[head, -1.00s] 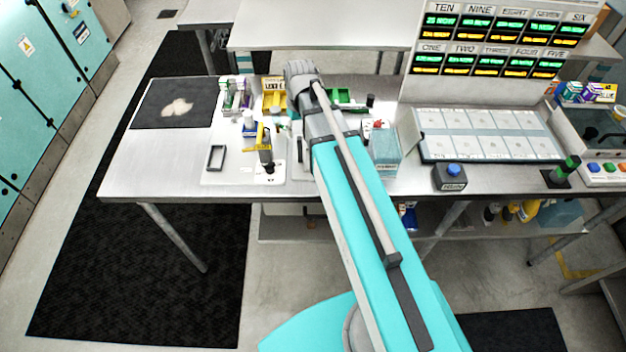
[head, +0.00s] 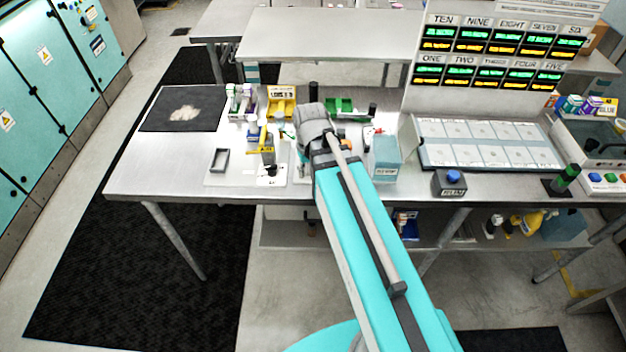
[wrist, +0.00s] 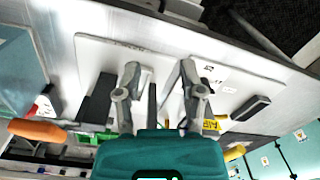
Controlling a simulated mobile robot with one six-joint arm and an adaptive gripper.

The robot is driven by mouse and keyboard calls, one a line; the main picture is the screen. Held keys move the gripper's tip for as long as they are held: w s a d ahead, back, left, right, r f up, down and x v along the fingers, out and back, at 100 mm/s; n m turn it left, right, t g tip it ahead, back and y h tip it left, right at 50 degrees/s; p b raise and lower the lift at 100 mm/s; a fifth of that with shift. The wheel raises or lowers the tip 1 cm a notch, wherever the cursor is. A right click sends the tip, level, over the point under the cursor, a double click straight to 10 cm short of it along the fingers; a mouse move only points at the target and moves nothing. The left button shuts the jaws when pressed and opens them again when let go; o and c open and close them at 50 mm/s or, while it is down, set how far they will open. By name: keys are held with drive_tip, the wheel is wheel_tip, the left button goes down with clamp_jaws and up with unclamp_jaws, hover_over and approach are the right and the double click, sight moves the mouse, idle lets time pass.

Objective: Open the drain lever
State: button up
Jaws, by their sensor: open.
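My gripper (wrist: 160,67) is open in the wrist view, its two fingers apart over a white plate (wrist: 115,48) on the bench. Nothing is clearly held between the fingers; a thin dark upright bar (wrist: 152,104) shows between them, farther back. A dark block (wrist: 98,98) lies left of the fingers. A yellow tagged part (wrist: 211,125) is right of them; in the head view a yellow-topped dark fixture (head: 268,152) stands left of my arm. I cannot tell which part is the drain lever. In the head view my wrist hides the fingers and the spot below.
An orange handle (wrist: 38,130) and a blue box (wrist: 18,72) are at left in the wrist view. In the head view the box (head: 384,160) stands right of my arm. A small grey frame (head: 219,160) and a black mat (head: 182,108) lie left. The bench's front left is clear.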

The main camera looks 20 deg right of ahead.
drive_tip(key=shift+s+f, duration=0.15)
drive_tip(key=shift+s, duration=0.55)
drive_tip(key=shift+s+f+m+b, duration=0.15)
drive_tip(key=shift+s+f+b, duration=0.15)
drive_tip(key=shift+s, duration=0.3)
drive_tip(key=shift+s+f+m+b, duration=0.15)
drive_tip(key=shift+s+b, duration=0.1)
drive_tip(key=shift+s, duration=0.35)
